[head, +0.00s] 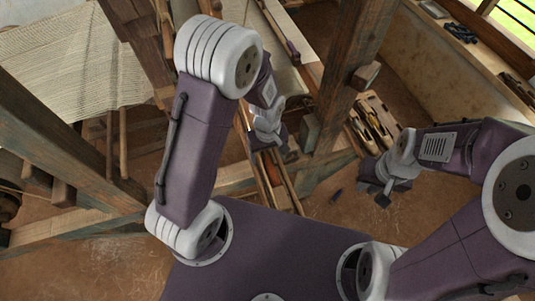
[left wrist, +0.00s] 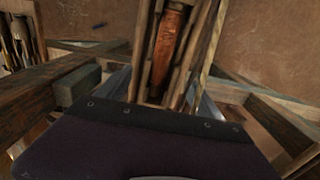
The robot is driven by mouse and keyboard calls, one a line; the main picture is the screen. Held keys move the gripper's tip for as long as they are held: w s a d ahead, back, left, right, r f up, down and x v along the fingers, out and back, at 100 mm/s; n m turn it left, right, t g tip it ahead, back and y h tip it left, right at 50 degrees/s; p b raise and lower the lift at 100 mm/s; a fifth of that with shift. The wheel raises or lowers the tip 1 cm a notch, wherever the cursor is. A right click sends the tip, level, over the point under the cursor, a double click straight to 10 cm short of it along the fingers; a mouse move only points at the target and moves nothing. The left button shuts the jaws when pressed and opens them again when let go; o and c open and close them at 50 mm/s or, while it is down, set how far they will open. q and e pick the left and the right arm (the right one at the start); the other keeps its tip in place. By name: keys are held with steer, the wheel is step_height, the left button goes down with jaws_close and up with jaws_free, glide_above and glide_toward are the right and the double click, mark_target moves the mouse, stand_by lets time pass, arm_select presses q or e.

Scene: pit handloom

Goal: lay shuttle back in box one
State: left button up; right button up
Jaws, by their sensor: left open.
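A reddish-brown wooden shuttle (left wrist: 168,45) lies lengthwise in a narrow wooden trough (left wrist: 142,50), between its side walls, in the left wrist view. In the head view the reddish shuttle (head: 274,170) shows in the trough just below my left gripper (head: 274,148).
A wooden tray (head: 352,118) with several yellowish tools or shuttles lies right of a thick loom post (head: 345,60). Heavy loom beams stand close to the trough. A small dark-blue item (head: 335,195) lies on the floor. Woven cloth (head: 75,65) stretches at upper left.

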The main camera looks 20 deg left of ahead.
arm_select(q)
step_height(320, 180, up, 6)
steer(key=p, duration=0.5)
steer(key=shift+r, duration=0.1)
